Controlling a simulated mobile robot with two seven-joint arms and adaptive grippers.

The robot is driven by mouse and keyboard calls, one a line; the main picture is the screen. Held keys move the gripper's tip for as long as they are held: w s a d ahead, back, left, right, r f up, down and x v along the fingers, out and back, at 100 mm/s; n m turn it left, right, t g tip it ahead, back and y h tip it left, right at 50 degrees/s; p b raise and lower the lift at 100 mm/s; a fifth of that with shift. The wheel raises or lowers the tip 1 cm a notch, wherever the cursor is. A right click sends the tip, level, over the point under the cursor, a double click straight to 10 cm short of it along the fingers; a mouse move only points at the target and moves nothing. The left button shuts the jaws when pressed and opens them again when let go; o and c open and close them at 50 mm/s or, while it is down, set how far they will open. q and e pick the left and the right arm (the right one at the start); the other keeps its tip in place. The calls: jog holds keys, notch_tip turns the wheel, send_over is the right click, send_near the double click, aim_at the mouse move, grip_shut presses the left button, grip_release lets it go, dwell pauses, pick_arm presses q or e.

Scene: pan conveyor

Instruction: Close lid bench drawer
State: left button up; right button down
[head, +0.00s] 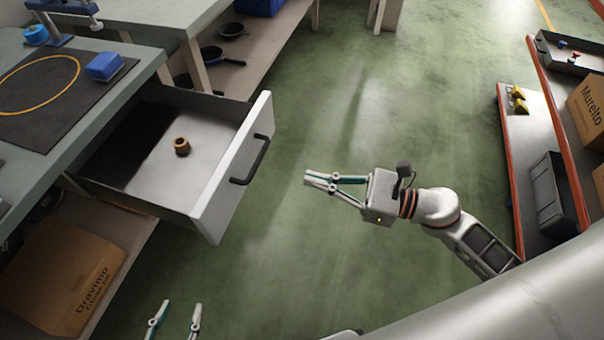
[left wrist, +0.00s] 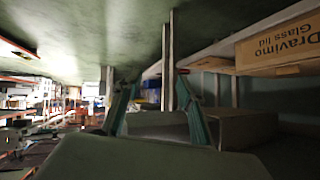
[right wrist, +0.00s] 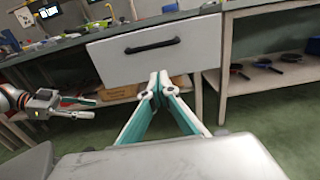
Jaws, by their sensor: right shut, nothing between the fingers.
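The bench drawer (head: 212,165) is pulled out, with its white front (head: 232,180) and dark bar handle (head: 258,160) facing the aisle. A small brown ring-shaped part (head: 182,146) sits inside it. The drawer front also shows in the right wrist view (right wrist: 190,55), with its handle (right wrist: 152,46). My right gripper (head: 308,181) is shut and empty, a short way out from the handle and apart from it. Its fingertips (right wrist: 158,80) show below the drawer front. My left gripper (head: 176,311) is open and empty, below the drawer at the bottom edge of the head view.
The bench top (head: 70,130) above the drawer holds a black mat (head: 45,130) and a blue block (head: 105,66). A cardboard box (head: 70,275) is on the lower shelf. Pans (head: 220,55) stand on a far shelf. Green floor is clear between the drawer and the right-hand racks.

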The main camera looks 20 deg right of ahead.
jog(key=p, duration=0.1)
send_near(248, 162)
jog(key=x, duration=0.5)
jog(key=shift+w+a+r, duration=0.1)
jog(key=shift+w, duration=0.05)
pick_arm(q)
jog(key=shift+s+a+f, duration=0.2)
jog(key=shift+s+f, duration=0.3)
pick_arm(e)
jog(key=shift+x, duration=0.8)
pick_arm(q)
jog(key=shift+w+r, duration=0.1)
